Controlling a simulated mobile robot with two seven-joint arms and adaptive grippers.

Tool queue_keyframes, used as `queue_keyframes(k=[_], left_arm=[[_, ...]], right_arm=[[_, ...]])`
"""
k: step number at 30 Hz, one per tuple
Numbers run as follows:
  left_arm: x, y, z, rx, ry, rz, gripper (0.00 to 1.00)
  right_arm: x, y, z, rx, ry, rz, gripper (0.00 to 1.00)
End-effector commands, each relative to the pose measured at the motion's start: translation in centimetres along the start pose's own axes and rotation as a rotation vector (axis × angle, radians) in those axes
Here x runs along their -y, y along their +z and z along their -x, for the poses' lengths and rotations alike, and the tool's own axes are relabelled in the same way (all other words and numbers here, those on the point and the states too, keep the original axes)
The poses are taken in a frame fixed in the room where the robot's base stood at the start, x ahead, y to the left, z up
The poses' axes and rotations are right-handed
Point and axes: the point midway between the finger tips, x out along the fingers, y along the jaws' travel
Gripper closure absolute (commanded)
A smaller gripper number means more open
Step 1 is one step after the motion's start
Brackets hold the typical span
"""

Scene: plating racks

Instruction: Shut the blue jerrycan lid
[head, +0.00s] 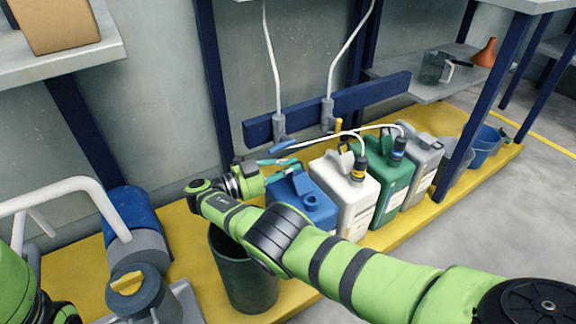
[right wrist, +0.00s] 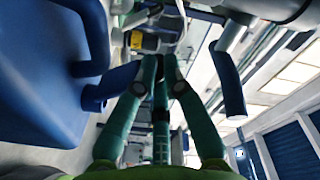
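The blue jerrycan (head: 318,209) stands in the row of cans, left of the white one. A round blue fitting shows on its top, but I cannot tell whether that is the lid. My right gripper (head: 297,165) is over the can's far upper left side, its teal fingers pointing right. In the right wrist view the can (right wrist: 45,80) fills the left, with its handle and a blue flap-like part (right wrist: 120,82) beside the fingers (right wrist: 160,62). The fingers have a narrow gap with nothing visibly gripped. Whether they touch the can is unclear. My left gripper is out of frame.
White (head: 340,195), green (head: 395,190) and grey (head: 425,160) jerrycans stand close on the right. Hoses reach the white and green caps. A dark bin (head: 245,280) stands in front. A blue rail (head: 372,94) with grey fittings runs behind; a blue bar (head: 284,146) lies just above the fingers.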

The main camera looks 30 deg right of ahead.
Motion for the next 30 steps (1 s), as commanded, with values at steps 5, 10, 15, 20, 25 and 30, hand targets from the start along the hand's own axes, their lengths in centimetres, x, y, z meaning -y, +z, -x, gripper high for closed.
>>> queue_keyframes(k=[5,10,15,20,25,30], left_arm=[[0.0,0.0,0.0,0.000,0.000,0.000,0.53],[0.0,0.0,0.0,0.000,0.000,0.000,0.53],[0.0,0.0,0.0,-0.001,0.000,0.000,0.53],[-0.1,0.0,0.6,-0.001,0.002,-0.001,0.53],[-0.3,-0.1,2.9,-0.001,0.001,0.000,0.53],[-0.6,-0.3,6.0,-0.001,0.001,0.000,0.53]], right_arm=[[0.1,0.1,0.0,0.003,-0.001,0.000,0.87],[0.1,0.1,0.0,0.003,-0.001,-0.001,0.69],[0.1,0.0,0.1,0.003,-0.001,-0.001,0.69],[-0.1,0.2,0.7,0.005,-0.002,-0.002,0.69],[-0.4,0.6,3.0,0.007,-0.002,-0.004,0.69],[-0.5,0.7,6.1,0.005,0.000,-0.003,0.69]])
